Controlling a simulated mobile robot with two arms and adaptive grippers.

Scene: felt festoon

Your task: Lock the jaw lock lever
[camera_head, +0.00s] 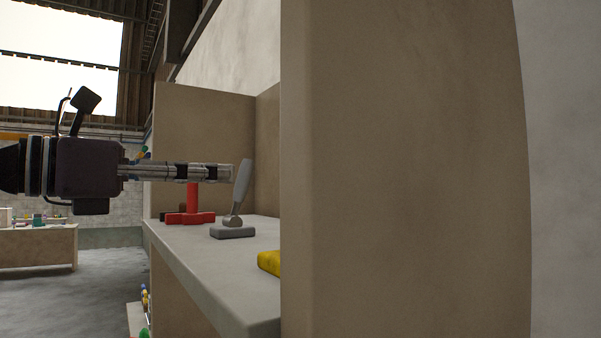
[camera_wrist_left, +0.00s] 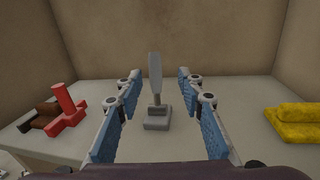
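The jaw lock lever (camera_head: 242,186) is a grey upright handle on a small grey base (camera_head: 232,231), standing on a shelf. In the head view the handle leans slightly to the right. In the left wrist view the lever (camera_wrist_left: 155,82) stands between and beyond my open fingers, its base (camera_wrist_left: 157,120) on the shelf. My left gripper (camera_head: 232,173) comes in level from the left, with its fingertips close to the handle. In the left wrist view my left gripper (camera_wrist_left: 158,78) has its fingers wide apart with nothing held. I cannot tell whether a finger touches the lever. My right gripper is not in view.
A red tool (camera_head: 192,210) stands left of the lever on the grey shelf (camera_head: 210,270). A yellow object (camera_head: 269,262) lies on the other side, also seen in the wrist view (camera_wrist_left: 297,124). A large beige panel (camera_head: 400,170) blocks the head view's right side.

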